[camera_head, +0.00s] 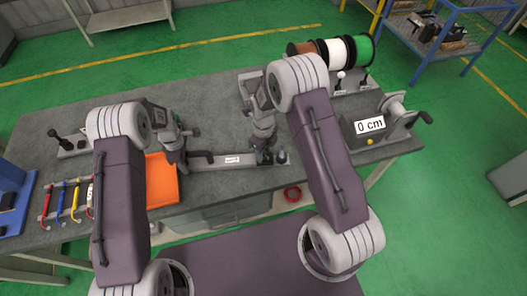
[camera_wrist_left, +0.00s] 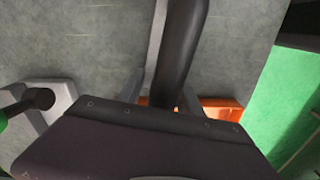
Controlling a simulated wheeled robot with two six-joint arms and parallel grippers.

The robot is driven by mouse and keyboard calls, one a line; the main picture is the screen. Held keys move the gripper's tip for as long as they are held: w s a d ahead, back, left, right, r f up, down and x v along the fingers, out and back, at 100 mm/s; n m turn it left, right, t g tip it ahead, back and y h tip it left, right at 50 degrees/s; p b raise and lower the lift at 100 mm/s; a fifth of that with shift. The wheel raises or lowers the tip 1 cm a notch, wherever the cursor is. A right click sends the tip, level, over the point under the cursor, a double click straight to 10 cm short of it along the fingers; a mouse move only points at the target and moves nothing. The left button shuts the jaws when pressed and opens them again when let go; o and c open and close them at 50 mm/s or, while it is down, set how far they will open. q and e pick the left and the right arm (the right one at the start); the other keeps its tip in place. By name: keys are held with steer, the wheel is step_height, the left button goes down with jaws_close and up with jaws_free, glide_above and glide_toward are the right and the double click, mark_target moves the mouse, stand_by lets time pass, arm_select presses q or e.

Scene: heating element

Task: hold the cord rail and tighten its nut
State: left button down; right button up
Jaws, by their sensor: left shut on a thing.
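The cord rail (camera_head: 235,160) is a grey bar with a white label, lying near the front edge of the workbench. A black handle (camera_head: 201,154) is at its left end. My left gripper (camera_head: 184,160) is shut on this handle; in the left wrist view the black handle (camera_wrist_left: 181,50) runs up between the fingers. My right gripper (camera_head: 264,146) is above the rail's right end, beside small dark parts (camera_head: 281,157). Its fingertips are too small and covered to tell their opening. I cannot make out the nut.
An orange tray (camera_head: 162,185) lies left of the rail, partly behind my left arm. Tools with red, yellow and blue handles (camera_head: 60,200) are at the far left. Cable spools (camera_head: 335,52) stand at the back right, with a measuring device reading 0 cm (camera_head: 370,125) in front.

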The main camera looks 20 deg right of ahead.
step_height(320, 180, up, 12)
stand_by(0.4)
steer(key=shift+w, duration=0.1)
steer(key=w+n+g, duration=0.2)
steer(key=n, duration=1.2)
steer(key=w+n+g, duration=0.3)
steer(key=n, duration=1.2)
steer(key=shift+t, duration=0.3)
steer(key=x, duration=1.3)
